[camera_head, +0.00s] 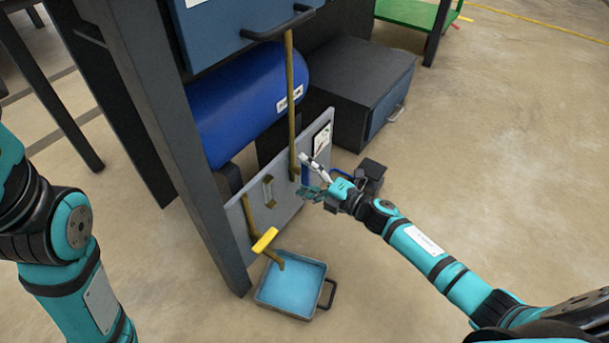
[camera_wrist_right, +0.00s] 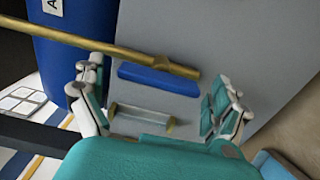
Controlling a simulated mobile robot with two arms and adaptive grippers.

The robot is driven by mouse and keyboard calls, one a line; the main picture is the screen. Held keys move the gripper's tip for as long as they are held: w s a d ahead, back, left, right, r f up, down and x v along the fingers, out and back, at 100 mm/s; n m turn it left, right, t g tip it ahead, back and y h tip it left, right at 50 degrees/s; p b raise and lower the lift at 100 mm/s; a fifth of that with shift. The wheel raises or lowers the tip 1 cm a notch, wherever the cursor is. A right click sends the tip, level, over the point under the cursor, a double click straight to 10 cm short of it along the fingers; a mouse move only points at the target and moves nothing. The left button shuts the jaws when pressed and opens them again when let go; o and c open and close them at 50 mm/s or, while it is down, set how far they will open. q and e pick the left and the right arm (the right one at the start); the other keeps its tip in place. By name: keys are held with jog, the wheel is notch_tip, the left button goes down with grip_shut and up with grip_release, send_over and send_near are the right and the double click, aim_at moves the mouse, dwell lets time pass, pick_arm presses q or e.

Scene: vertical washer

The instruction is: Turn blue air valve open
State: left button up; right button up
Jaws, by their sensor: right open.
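The blue valve handle (camera_head: 306,174) is on the grey panel at the lower end of a brass pipe (camera_head: 290,100). In the right wrist view the blue handle (camera_wrist_right: 158,80) is a flat bar, roughly level, beside the pipe's end. My right gripper (camera_head: 309,177) is open in front of it. In the wrist view its fingers (camera_wrist_right: 160,92) are spread to the left and right of the handle, with no clear contact. The gripper partly hides the handle in the head view. My left arm shows at the left, but its gripper is out of frame.
A yellow valve handle (camera_head: 265,240) sits on a lower brass pipe above a blue tray (camera_head: 290,310). A glass gauge (camera_wrist_right: 143,118) is below the blue handle. A blue tank (camera_head: 245,105) and a dark box (camera_head: 360,85) stand behind. Floor is clear at right.

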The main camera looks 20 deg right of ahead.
jog(key=shift+d, duration=0.1)
jog(key=v, duration=1.2)
